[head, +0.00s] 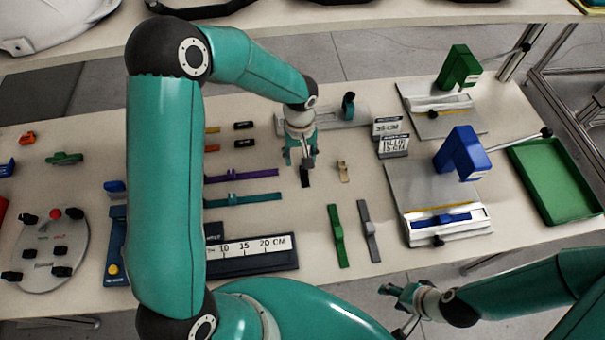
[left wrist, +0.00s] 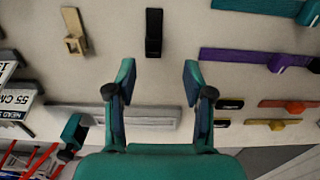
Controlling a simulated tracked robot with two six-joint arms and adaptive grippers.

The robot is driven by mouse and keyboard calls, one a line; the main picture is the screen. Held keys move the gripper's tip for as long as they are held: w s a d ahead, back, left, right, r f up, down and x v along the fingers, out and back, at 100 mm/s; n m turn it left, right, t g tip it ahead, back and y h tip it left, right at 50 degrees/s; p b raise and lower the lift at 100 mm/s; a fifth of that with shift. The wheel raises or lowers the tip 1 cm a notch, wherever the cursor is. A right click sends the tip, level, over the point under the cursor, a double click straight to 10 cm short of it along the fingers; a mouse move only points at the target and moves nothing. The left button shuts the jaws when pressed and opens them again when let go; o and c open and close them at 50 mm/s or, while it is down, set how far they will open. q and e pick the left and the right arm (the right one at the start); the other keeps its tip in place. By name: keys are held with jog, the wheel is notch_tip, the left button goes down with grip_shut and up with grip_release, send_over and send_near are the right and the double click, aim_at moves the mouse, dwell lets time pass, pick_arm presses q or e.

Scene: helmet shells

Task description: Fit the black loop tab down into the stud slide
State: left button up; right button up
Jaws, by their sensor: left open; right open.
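The black loop tab (head: 306,180) lies on the table just below my left gripper (head: 300,160) in the head view. In the left wrist view the black loop tab (left wrist: 153,32) lies flat ahead of the open, empty fingers of my left gripper (left wrist: 157,72), apart from them. A long pale fixture (head: 331,118) with a dark upright block stands behind the gripper; it also shows in the left wrist view (left wrist: 140,118). I cannot tell whether this is the stud slide. My right gripper (head: 400,292) is open and empty, off the table's front edge.
A tan tab (head: 343,172) lies right of the black tab. Purple (head: 245,200) and teal (head: 243,174) strips lie left. Green (head: 337,236) and grey (head: 369,230) strips lie in front. Size signs (head: 392,137), a blue press (head: 458,153) and a green tray (head: 553,180) stand right.

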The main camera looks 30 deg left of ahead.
aim_at(304, 176)
pick_arm(q)
jog(key=shift+f, duration=0.55)
jog(key=shift+w+d+f+b, duration=0.1)
jog(key=shift+f+b, duration=0.2)
jog(key=shift+f, duration=0.6)
jog(key=shift+w+d+f+b, duration=0.15)
jog(key=shift+f+b, duration=0.1)
jog(key=shift+f, duration=0.65)
jog(key=shift+w+d+f+b, duration=0.1)
jog(key=shift+f+b, duration=0.2)
jog(key=shift+f, duration=0.6)
jog(key=shift+c, duration=0.3)
jog(key=c, duration=0.9)
jog(key=shift+o, duration=0.2)
jog(key=shift+r, duration=0.15)
